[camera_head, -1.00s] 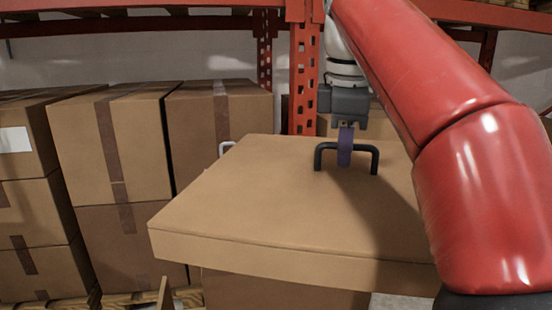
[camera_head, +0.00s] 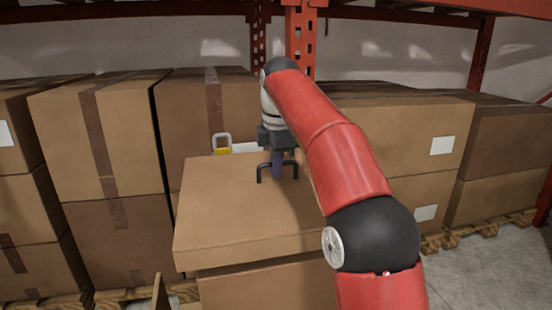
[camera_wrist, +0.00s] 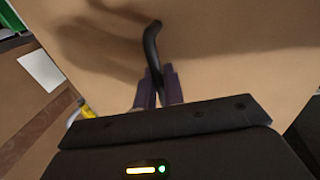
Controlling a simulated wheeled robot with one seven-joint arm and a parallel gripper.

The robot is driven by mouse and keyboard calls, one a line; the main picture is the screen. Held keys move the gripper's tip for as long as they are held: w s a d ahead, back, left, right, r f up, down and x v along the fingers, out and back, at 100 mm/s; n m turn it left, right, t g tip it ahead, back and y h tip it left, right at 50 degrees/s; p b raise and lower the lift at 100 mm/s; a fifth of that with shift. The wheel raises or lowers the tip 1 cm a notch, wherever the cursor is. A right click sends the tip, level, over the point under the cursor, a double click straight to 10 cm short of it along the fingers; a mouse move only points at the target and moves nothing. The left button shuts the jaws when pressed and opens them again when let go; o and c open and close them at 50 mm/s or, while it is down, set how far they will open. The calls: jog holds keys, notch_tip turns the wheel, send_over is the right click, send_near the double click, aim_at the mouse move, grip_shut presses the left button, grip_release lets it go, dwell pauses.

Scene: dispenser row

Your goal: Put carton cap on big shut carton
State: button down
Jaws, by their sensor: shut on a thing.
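The carton cap (camera_head: 235,215) is a wide, flat brown lid with a black bar handle (camera_head: 261,173) on top. My gripper (camera_head: 277,168) is shut on that handle from above; the wrist view shows its purple fingers (camera_wrist: 157,88) closed around the black bar. A big brown carton (camera_head: 265,287) stands directly under the cap, its upper part hidden by the cap's front rim. I cannot tell whether the cap rests on it or hangs slightly above. My red arm covers the cap's right side.
Taped cartons (camera_head: 105,140) are stacked on pallets behind and to the left, with more cartons (camera_head: 410,140) at the right. A white and yellow object (camera_head: 222,145) stands behind the cap. A red rack post (camera_head: 300,40) rises at the back. Grey floor (camera_head: 485,265) is clear at front right.

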aim_at(276, 181)
jog(key=shift+f, duration=2.7)
jog(key=shift+f+b, duration=1.45)
jog(key=shift+f, duration=0.25)
jog(key=c, duration=1.4)
grip_release()
jog(key=r, duration=0.2)
jog(key=s+r+p, duration=0.1)
jog(key=r, duration=0.2)
jog(key=r+p, duration=0.1)
jog(key=r, duration=0.1)
jog(key=shift+s+d+r, duration=0.2)
jog(key=shift+s+r, duration=0.1)
